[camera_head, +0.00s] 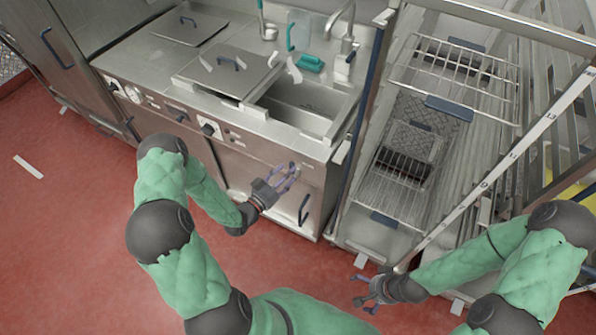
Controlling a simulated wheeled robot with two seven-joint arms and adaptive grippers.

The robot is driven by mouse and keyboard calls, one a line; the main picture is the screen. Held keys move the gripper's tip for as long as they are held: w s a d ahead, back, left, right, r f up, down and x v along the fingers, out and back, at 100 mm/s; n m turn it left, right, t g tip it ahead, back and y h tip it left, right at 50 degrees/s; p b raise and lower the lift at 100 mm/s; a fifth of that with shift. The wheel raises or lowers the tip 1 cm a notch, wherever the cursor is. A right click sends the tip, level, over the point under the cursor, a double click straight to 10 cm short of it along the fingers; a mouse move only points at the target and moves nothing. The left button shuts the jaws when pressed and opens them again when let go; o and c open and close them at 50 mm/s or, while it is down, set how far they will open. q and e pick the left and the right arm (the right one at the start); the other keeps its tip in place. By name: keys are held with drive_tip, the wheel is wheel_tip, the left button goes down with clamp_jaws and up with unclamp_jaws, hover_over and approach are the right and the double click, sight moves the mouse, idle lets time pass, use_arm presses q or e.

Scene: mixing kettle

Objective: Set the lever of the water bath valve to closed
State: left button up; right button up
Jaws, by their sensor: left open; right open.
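The water bath (300,104) is a steel basin set in the counter at the centre. On its front panel, near the upper right, a small dark part that looks like the valve lever (292,166) shows just beyond my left fingertips. Its exact angle is too small to tell. My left gripper (287,177) is open, its purple-grey fingers reaching up to the panel around or just in front of this part; whether they touch it I cannot tell. My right gripper (358,290) is open and empty, low over the floor, away from the panel.
A wire-shelf rack (400,195) stands to the right. A tap (346,38) and a green sponge-like item (310,63) are behind the basin. Red floor (80,210) is open at left.

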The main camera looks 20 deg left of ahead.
sight(292, 175)
use_arm(q)
drive_tip(key=shift+x, duration=1.55)
drive_tip(key=shift+w+d, duration=0.1)
drive_tip(key=shift+w, duration=0.15)
clamp_jaws()
